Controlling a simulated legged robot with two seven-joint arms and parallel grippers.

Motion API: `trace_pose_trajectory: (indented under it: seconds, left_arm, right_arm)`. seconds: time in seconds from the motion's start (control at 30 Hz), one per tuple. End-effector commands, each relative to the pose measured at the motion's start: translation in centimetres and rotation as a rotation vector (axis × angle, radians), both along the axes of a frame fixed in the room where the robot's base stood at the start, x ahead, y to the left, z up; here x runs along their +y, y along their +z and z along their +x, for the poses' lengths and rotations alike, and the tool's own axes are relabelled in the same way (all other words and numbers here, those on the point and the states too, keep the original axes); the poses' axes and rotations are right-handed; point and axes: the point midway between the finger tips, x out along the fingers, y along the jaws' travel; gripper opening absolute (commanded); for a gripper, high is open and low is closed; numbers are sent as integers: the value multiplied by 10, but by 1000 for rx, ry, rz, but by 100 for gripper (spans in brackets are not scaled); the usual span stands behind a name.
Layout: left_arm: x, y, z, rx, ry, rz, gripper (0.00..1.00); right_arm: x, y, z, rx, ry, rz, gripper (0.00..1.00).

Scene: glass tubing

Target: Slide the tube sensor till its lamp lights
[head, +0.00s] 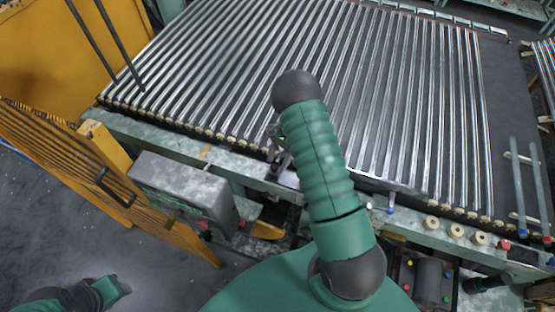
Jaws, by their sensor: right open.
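Glass tubes (330,90) lie side by side in a long row on the sloping rack, with pale end caps along the near edge. My right gripper (281,152) is a small grey shape at the near rail (235,165), mostly hidden behind my own green arm. It is open; I cannot see anything between its fingers. I cannot make out the tube sensor for certain, and no lit lamp shows around the gripper. My left gripper is not recognisable in view; only a green and dark part of my body shows at the bottom left.
A grey box (185,190) stands out from the rail at the left, beside an orange slatted panel (100,170). A blue-tipped pin (390,204) and pale rollers (456,231) are on the rail to the right. Bare floor shows at lower left.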

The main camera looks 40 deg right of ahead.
Motion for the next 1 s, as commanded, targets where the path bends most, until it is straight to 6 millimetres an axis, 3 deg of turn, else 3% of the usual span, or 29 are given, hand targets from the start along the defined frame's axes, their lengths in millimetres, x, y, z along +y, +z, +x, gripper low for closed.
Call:
trace_pose_trajectory:
  seconds: [0.17,0.27,0.7,0.83,1.0]
  left_arm:
    - [0,-5,0,0,0,0,36]
    - [0,-14,0,0,0,0,36]
    - [0,-46,0,0,0,0,36]
    - [0,-48,0,0,0,0,36]
    - [0,-48,0,0,0,0,36]
  right_arm:
    - [-3,7,1,-2,0,0,46]
    - [-11,23,2,-4,-1,-1,46]
    - [-61,132,6,-3,-1,0,46]
    - [-68,148,6,0,0,2,46]
    - [-69,154,6,2,-1,3,46]
